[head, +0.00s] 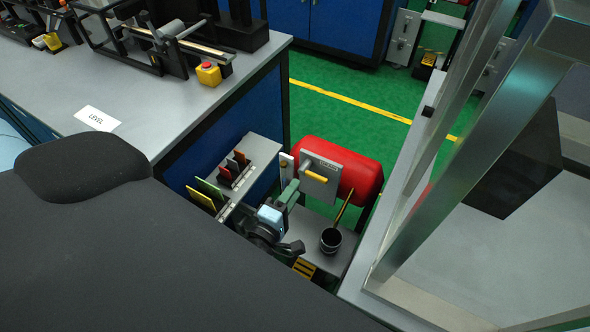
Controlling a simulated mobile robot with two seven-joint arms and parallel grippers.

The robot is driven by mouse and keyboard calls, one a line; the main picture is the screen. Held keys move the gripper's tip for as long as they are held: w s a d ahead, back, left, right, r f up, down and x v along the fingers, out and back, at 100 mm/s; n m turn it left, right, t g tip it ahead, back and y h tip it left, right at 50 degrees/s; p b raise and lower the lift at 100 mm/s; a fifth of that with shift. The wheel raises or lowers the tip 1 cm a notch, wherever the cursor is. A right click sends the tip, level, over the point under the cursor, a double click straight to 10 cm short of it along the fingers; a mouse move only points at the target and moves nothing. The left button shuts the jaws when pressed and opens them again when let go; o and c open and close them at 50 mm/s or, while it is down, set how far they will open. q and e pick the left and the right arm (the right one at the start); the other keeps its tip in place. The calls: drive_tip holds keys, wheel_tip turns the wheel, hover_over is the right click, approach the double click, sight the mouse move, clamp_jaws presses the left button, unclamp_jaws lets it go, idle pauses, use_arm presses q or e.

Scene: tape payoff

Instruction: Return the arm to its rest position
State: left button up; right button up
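My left gripper (282,247) shows small and dark low in the middle of the head view, beside a pale blue block and a grey-green part. It is over the low area between the grey bench and the metal frame. Its fingers are too small and overlapped to tell whether they are open or shut, or whether they hold anything. Most of the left arm cannot be made out, and a large dark surface fills the lower left. My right gripper is not in view.
A red cylinder (365,170) with a grey plate lies behind the gripper. A grey bench (150,125) and a metal frame (455,150) flank this space. Green floor (345,95) shows behind.

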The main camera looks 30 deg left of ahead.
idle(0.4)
